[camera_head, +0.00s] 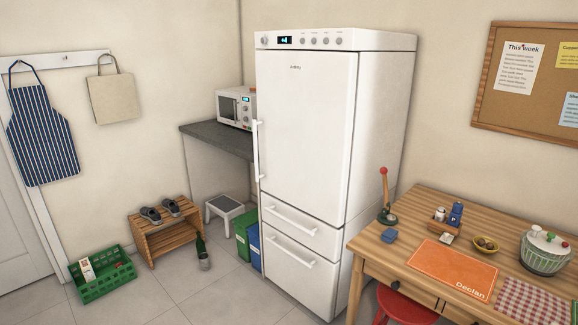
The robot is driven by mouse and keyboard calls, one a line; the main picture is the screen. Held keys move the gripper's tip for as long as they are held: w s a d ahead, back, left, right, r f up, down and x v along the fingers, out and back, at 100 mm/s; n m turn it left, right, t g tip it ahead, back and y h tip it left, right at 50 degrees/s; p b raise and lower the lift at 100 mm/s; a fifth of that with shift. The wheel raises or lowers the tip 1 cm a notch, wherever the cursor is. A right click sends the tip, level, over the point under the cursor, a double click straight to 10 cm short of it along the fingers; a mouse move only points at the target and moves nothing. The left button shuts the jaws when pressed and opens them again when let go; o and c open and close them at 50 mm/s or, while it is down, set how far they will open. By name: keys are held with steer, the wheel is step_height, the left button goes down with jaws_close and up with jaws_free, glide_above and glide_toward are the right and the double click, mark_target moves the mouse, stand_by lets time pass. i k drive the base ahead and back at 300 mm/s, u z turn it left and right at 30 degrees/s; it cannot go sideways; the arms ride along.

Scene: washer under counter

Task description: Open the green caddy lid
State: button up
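A green bin (241,236), which looks like the green caddy, stands on the floor in the gap left of the tall white fridge. Its right side is partly hidden by a blue bin (255,247) and the fridge. Its lid is small and in shadow, and I cannot clearly tell its position. My gripper is not in view.
The white fridge (305,140) blocks the right side of the gap. A white step stool (224,207) stands behind the bins, under the dark counter (215,137). A bottle (202,252), shoe rack (165,238) and green crate (103,280) stand left. Floor in front is clear.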

mark_target(244, 220)
steer(key=u, duration=0.1)
steer(key=i, duration=1.05)
steer(key=u, duration=0.4)
steer(key=i, duration=0.9)
steer(key=u, duration=0.8)
steer(key=i, duration=0.55)
steer(key=u, duration=1)
steer(key=i, duration=0.95)
steer(key=u, duration=0.4)
